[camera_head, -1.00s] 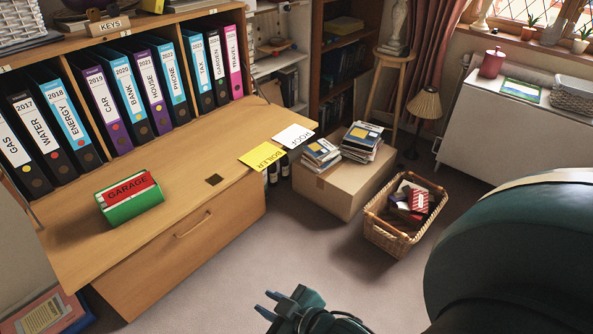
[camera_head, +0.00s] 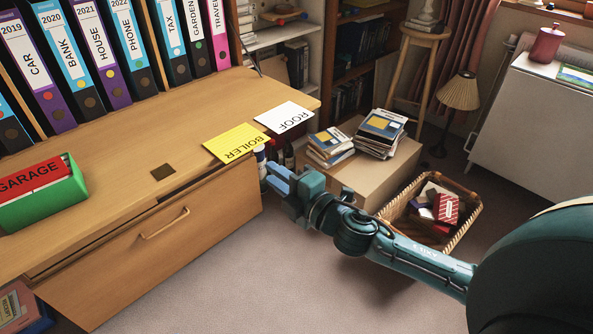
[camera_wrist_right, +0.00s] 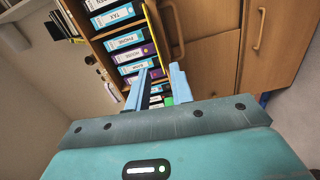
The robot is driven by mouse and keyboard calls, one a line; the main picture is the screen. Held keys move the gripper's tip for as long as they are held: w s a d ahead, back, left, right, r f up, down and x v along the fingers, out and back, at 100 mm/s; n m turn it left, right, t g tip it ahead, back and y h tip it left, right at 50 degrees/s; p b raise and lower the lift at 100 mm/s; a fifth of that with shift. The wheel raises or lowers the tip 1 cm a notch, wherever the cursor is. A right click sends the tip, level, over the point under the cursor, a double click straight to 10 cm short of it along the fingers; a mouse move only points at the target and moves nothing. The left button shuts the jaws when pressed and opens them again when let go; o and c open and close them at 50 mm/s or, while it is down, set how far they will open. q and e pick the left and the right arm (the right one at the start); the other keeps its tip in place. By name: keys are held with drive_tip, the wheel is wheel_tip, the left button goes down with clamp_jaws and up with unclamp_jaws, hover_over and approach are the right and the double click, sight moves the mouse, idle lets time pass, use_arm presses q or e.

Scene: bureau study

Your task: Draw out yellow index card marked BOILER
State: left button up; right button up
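The yellow card marked BOILER (camera_head: 235,143) lies flat at the desk's front edge, its front part seeming to overhang. A white card marked ROOF (camera_head: 286,117) lies just right of it. My right gripper (camera_head: 275,178) is in front of the desk edge, right of and a little below the BOILER card in the head view, fingers pointing left. Its fingers stand apart with nothing held. In the right wrist view, a thin yellow strip, likely the card edge-on (camera_wrist_right: 155,40), shows beyond and between the open fingers (camera_wrist_right: 158,70). My left gripper is out of view.
The wooden desk (camera_head: 120,165) holds a green box (camera_head: 50,200) with a red GARAGE card and a row of binders behind. Bottles stand beside the desk under the cards. A cardboard box (camera_head: 370,175) with magazines and a wicker basket (camera_head: 470,215) are on the right.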

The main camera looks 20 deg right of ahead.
drive_tip(key=d+x, duration=0.1)
drive_tip(key=x, duration=0.8)
drive_tip(key=shift+w+r+n, duration=0.15)
drive_tip(key=shift+w+n, duration=0.25)
drive_tip(key=shift+a, duration=0.1)
drive_tip(key=shift+c, duration=0.2)
clamp_jaws()
drive_tip(key=shift+s, duration=0.1)
drive_tip(key=shift+p+v, duration=0.4)
drive_tip(key=shift+v, duration=2.55)
